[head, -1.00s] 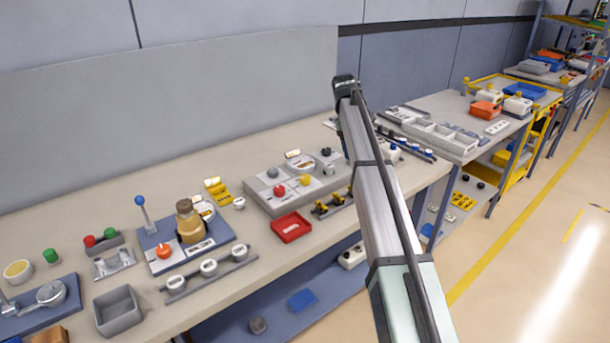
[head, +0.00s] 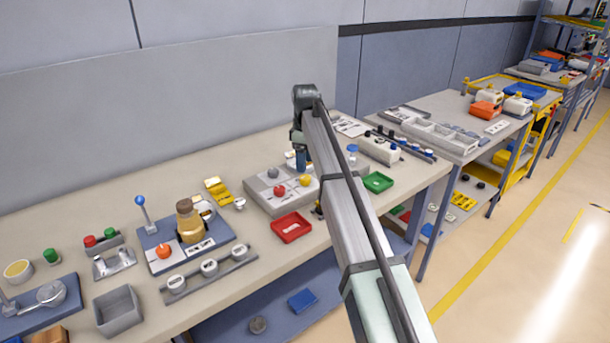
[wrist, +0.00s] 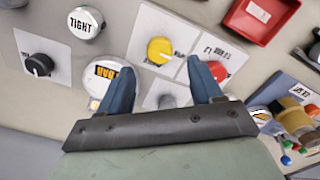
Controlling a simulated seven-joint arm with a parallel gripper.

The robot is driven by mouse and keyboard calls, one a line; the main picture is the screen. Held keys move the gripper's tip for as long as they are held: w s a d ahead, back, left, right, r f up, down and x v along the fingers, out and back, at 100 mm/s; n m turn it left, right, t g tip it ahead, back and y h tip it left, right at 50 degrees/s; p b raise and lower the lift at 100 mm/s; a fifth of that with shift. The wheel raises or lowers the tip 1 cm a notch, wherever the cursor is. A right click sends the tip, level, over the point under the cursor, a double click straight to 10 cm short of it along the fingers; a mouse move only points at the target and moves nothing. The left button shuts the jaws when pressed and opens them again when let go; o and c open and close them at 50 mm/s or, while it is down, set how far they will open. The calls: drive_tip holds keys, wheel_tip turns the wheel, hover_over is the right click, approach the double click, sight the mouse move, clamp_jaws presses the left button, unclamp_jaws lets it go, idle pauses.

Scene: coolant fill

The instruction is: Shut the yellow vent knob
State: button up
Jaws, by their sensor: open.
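The yellow vent knob (head: 305,181) sits on a light grey panel box (head: 267,200) on the bench in the head view. In the wrist view the yellow knob (wrist: 160,50) is on a white plate with a small printed label, just beyond the fingertips. My gripper (wrist: 159,66) is open, with its two blue fingers to either side of the knob's line and nothing between them. I cannot tell its height above the knob. In the head view my gripper (head: 301,160) is partly hidden by my arm, over the back of the panel.
A red knob (head: 279,190) is close beside the yellow one; its wrist-view image (wrist: 217,71) is partly behind the right finger. A grey knob (head: 272,172) is behind. A red tray (head: 291,227) stands in front. A black knob (wrist: 38,64) and a "TIGHT" gauge (wrist: 86,22) lie left.

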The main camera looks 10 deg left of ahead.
sight(305, 177)
drive_tip(key=shift+f, duration=3)
drive_tip(key=c, duration=1.1)
